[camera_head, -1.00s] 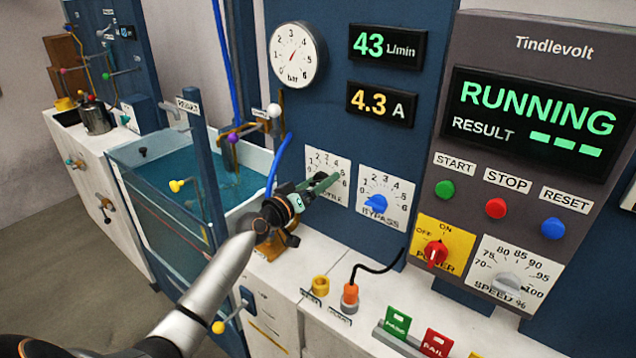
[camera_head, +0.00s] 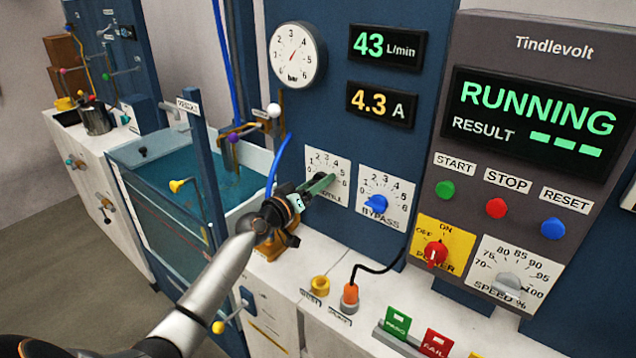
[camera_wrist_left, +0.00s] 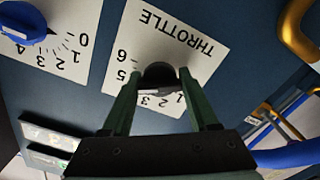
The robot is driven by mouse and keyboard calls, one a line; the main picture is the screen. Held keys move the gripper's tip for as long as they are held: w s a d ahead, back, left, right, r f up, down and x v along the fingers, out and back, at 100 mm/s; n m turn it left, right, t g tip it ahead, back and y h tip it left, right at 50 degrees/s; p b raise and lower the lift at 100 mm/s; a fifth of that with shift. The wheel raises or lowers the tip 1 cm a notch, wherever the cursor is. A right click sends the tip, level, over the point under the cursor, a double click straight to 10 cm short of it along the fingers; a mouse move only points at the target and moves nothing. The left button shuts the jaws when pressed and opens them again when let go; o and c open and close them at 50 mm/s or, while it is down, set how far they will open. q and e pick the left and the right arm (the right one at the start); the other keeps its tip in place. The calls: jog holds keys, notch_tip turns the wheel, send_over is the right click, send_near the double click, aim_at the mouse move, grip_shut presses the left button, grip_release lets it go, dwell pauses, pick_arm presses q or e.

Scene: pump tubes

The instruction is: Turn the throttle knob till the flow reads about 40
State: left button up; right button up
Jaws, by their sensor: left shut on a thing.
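The throttle plate (camera_head: 334,165) with its printed scale is on the blue panel in the head view. It also shows upside down in the left wrist view (camera_wrist_left: 190,28). My left gripper (camera_head: 322,184) reaches in from the lower left. Its green fingers are shut on the dark throttle knob (camera_wrist_left: 158,74), one finger on each side. The knob's pointer is partly hidden between the fingers. The flow display (camera_head: 386,46) reads 43 L/min. My right gripper is not in view.
The blue bypass knob (camera_head: 377,203) sits just right of the throttle plate. A pressure gauge (camera_head: 296,55) is above, and a display (camera_head: 381,104) reads 4.3 A. The large screen (camera_head: 537,122) says RUNNING. A water tank (camera_head: 190,180) stands at left, with a blue hose (camera_head: 276,165) close to the gripper.

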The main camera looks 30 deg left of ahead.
pick_arm(q)
jog(key=shift+n, duration=0.9)
jog(key=o, duration=1.4)
jog(key=shift+s, duration=0.15)
jog(key=shift+s+a+b, duration=0.15)
jog(key=shift+s, duration=1.9)
jog(key=shift+s+a+b, duration=0.15)
jog(key=shift+s+a, duration=0.05)
jog(key=shift+s, duration=1.85)
jog(key=shift+s+a+b, duration=0.15)
jog(key=shift+s, duration=1.9)
